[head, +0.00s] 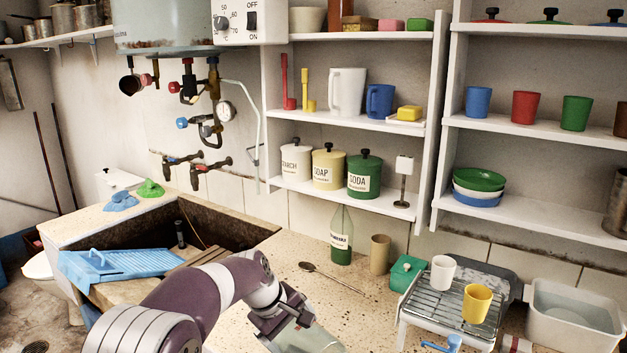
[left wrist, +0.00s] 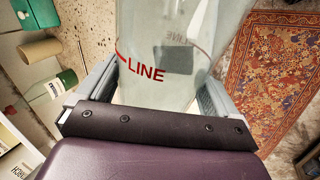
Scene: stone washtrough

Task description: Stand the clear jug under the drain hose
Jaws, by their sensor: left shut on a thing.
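The clear jug (head: 312,338) is at the bottom edge of the head view, partly cut off, above the near counter. In the left wrist view the jug (left wrist: 165,35) is see-through, with a red line and the word LINE. My left gripper (head: 287,312) is shut on it, with one finger on each side in the wrist view (left wrist: 155,92). A thin pale hose (head: 258,135) hangs on the wall beneath the water heater, near the gauge, away from the jug. My right gripper is in neither view.
The counter between trough and bottle is mostly clear.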

